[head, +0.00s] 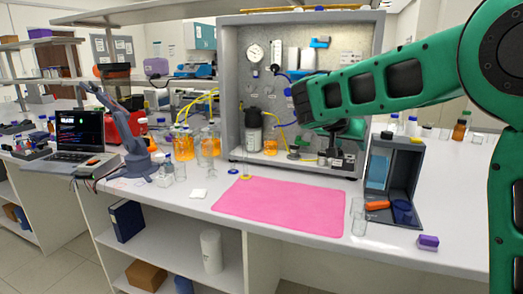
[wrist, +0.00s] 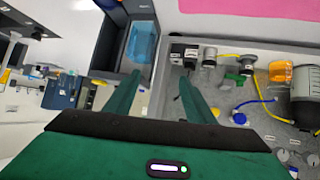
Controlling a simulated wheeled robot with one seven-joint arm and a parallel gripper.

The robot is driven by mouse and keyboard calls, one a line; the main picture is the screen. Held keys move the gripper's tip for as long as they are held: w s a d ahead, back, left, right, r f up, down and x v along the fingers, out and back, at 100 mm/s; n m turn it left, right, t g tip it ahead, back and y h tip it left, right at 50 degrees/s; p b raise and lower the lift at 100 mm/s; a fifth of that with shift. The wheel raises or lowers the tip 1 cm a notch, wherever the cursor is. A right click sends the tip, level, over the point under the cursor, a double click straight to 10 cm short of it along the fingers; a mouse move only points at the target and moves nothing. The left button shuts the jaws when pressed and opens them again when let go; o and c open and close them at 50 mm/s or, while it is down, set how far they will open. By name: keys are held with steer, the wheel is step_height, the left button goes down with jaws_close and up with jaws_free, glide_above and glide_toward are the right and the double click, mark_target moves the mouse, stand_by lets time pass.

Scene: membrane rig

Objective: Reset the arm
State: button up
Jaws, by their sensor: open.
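My green arm reaches in from the right in the head view, in front of the membrane rig (head: 230,75). My gripper (wrist: 158,88) shows in the wrist view with two green fingers spread apart and nothing between them. In the head view the hand is mostly hidden behind the arm's end, near the rig's lower right. The wrist view looks down on the rig's fittings (wrist: 210,58) to the right of the fingers and the grey box with a blue panel (wrist: 140,42) beyond the left finger.
A pink mat (head: 280,204) lies on the white bench, mostly clear. The grey box (head: 405,165) stands right of the rig, with a clear glass (head: 359,217) before it. A purple block (head: 428,242) sits at the front right. Bottles with orange liquid (head: 184,145) stand left.

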steer(key=s+d+f+g+y, duration=0.1)
steer(key=s+d+f+g, duration=0.25)
steer(key=s+d, duration=0.55)
steer(key=s+d+f+g+y, duration=0.2)
steer(key=s+d+f, duration=0.3)
steer(key=s+d, duration=0.45)
steer(key=s+a+f+g+y, duration=0.1)
steer(key=s+f, duration=0.3)
steer(key=s, duration=1)
steer(key=s+a+f+g+y, duration=0.2)
steer(key=s+a+f+y, duration=0.1)
steer(key=s, duration=1.1)
steer(key=shift+s+a+f, duration=0.15)
steer(key=shift+a+f, duration=0.25)
steer(key=shift+f, duration=0.3)
steer(key=shift+w+f, duration=0.25)
steer(key=shift+w, duration=0.4)
